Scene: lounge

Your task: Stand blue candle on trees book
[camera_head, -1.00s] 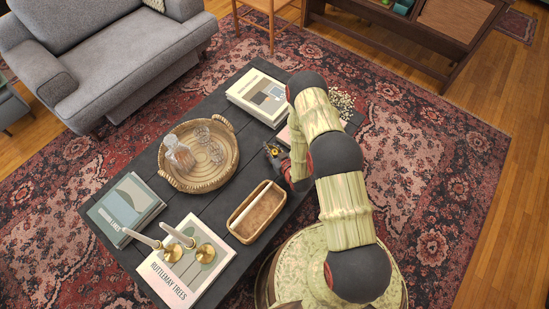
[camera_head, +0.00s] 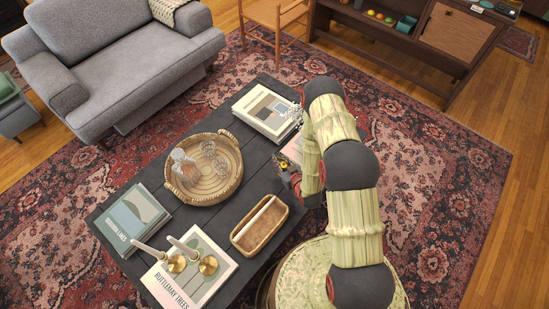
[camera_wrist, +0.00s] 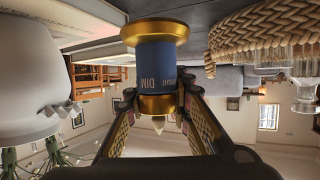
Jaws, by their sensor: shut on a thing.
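My gripper (camera_wrist: 160,120) is shut around the blue candle (camera_wrist: 156,65), which has gold bands at both ends and lettering on its side. In the wrist view, which is upside down, the candle is upright with its pale tip pointing to the ceiling. In the head view my gripper (camera_head: 285,167) is over the table's right side, largely hidden by my arm, and the candle is hard to make out. The trees book (camera_head: 160,285) lies at the table's near end, away from my gripper. Two brass candlesticks (camera_head: 208,265) with white tapers stand on it.
A wooden box (camera_head: 262,240) and a round wicker tray (camera_head: 233,187) with glassware lie between. A lines book (camera_head: 120,240) is at left, and more books (camera_head: 245,120) lie at the far end. A white vase (camera_wrist: 30,80) is close beside my gripper in the wrist view.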

